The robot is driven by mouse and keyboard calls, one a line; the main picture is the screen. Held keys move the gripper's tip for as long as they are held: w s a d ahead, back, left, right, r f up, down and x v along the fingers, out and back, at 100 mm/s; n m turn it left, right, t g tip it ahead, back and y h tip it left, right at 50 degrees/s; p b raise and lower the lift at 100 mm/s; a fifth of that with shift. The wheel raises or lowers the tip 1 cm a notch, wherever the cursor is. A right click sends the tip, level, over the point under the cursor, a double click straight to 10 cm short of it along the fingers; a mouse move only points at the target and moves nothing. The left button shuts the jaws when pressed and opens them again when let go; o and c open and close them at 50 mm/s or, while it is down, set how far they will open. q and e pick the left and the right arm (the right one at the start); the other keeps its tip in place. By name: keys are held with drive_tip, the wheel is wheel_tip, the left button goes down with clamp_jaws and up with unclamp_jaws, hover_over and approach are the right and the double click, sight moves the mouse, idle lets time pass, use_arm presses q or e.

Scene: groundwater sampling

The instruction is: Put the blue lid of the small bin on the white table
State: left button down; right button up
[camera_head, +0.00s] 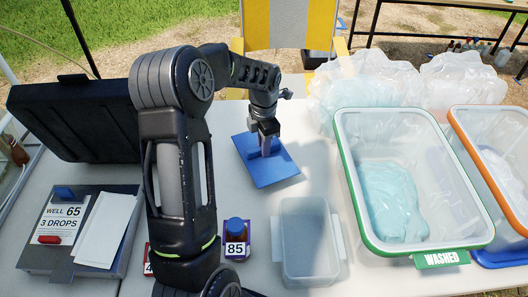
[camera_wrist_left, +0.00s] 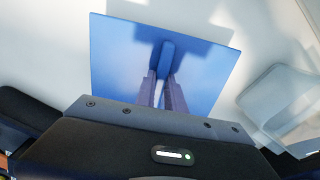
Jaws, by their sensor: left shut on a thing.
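The blue lid (camera_head: 277,176) is a flat square plate with a raised grip in its middle. My left gripper (camera_head: 265,143) points down and is shut on that grip. In the left wrist view the lid (camera_wrist_left: 115,60) lies below the two fingers (camera_wrist_left: 163,78), which pinch the blue grip. The lid is over the white table (camera_head: 235,205); I cannot tell for sure whether it touches. The small bin (camera_head: 308,245), clear and without a lid on it, stands in front of and right of the lid. My right gripper is not in view.
A green-rimmed bin (camera_head: 345,165) labelled WASHED and an orange-rimmed bin (camera_head: 475,145) stand on the right. A bottle on a block marked 85 (camera_head: 236,240) stands left of the small bin. A black case (camera_head: 75,120) and a grey box (camera_head: 85,230) are on the left.

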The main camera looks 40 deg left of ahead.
use_arm(q)
drive_tip(key=shift+f, duration=1.5)
drive_tip(key=shift+f, duration=0.2)
drive_tip(key=c, duration=1.4)
unclamp_jaws()
drive_tip(key=shift+r, duration=0.1)
wheel_tip(320, 180, up, 12)
drive_tip(key=shift+r, duration=0.1)
